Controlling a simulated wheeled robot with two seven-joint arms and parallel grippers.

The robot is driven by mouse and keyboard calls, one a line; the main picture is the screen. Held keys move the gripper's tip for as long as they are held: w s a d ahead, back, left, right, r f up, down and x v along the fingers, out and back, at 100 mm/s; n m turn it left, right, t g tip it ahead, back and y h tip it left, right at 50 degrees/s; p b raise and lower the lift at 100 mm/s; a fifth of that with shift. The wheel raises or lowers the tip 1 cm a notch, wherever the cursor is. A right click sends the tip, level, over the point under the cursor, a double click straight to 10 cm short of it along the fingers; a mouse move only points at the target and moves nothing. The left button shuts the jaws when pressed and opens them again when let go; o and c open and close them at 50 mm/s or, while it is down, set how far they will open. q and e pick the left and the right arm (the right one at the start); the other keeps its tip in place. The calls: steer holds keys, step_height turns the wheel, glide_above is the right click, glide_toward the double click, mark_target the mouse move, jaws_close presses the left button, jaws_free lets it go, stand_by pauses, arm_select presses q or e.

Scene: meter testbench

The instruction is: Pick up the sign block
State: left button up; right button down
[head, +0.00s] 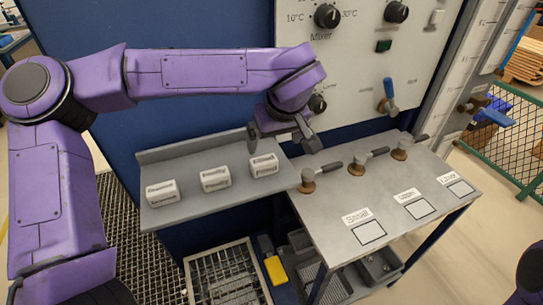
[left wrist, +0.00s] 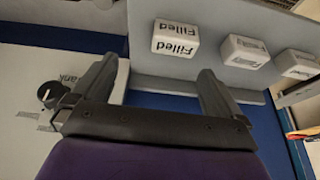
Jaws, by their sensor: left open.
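Three white sign blocks stand in a row on a grey shelf (head: 215,201): a left one (head: 161,192), a middle one (head: 215,178) and a right one (head: 264,165). My left gripper (head: 283,143) is open and empty, above and just behind the right block. In the left wrist view, a block reading "Filled" (left wrist: 176,38) lies beyond the open left gripper (left wrist: 160,76), in line with the gap between the fingers. Two more blocks, one nearer (left wrist: 243,51) and one farther (left wrist: 298,65), sit beside it; their lettering is too small to read. My right gripper is out of view.
A grey metal table (head: 400,205) with several labelled squares and three black-handled tools (head: 357,166) adjoins the shelf on the right. A white panel (head: 355,75) with knobs and a blue-handled valve (head: 388,95) rises behind. A yellow object (head: 276,270) lies below the shelf.

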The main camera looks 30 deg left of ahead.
mark_target(264, 160)
arm_select(q)
steer(key=f, duration=0.1)
steer(key=s+a+f, duration=0.1)
steer(key=f, duration=0.1)
steer(key=shift+s+a, duration=0.3)
steer(key=shift+a, duration=0.1)
steer(key=x, duration=0.1)
steer(key=p+x, duration=0.1)
steer(key=x, duration=0.3)
steer(key=shift+w+d+f, duration=0.1)
steer(key=shift+w+f, duration=0.05)
steer(key=shift+w, duration=0.2)
steer(key=shift+s, duration=0.25)
steer(key=c, duration=1.1)
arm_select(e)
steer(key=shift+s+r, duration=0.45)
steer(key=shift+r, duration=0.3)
